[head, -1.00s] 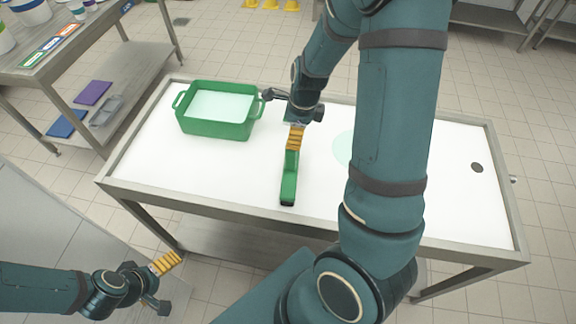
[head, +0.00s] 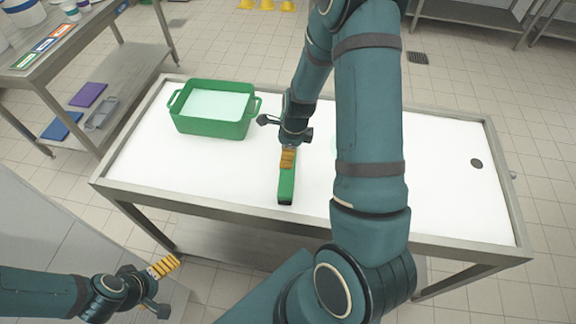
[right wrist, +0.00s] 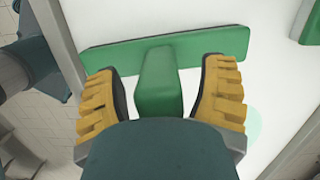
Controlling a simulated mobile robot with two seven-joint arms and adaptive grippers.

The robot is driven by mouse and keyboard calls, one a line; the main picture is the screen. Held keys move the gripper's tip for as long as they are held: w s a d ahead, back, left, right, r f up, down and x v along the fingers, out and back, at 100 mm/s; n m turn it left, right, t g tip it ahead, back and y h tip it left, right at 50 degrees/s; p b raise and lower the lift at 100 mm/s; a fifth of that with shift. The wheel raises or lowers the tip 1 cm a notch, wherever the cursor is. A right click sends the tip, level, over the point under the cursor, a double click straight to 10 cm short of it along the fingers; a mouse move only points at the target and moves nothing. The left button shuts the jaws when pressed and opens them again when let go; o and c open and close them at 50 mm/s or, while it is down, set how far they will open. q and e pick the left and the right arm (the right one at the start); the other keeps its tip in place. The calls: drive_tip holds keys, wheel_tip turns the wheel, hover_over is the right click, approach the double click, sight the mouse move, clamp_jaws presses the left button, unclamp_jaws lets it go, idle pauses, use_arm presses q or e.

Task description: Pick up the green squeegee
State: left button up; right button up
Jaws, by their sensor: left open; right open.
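The green squeegee (head: 286,190) lies on the white table top, partly hidden by my right gripper in the head view. In the right wrist view its handle (right wrist: 158,88) and wide crosspiece (right wrist: 205,48) form a T. My right gripper (head: 288,158) is open over the squeegee. In the right wrist view its two yellow fingers (right wrist: 162,68) stand on either side of the handle, with a gap on each side. My left gripper (head: 164,266) is open and empty, off the table at the lower left.
A green tub (head: 214,128) of pale liquid stands left of the squeegee on the metal-rimmed table (head: 140,195). A shelf table (head: 70,60) with containers stands at the upper left. The table's left front is bare.

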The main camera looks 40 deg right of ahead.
clamp_jaws()
drive_tip(key=shift+r, duration=0.1)
wheel_tip(320, 180, up, 10)
drive_tip(key=shift+f+p, duration=0.1)
drive_tip(key=shift+p, duration=0.85)
drive_tip(key=c, duration=0.7)
unclamp_jaws()
clamp_jaws()
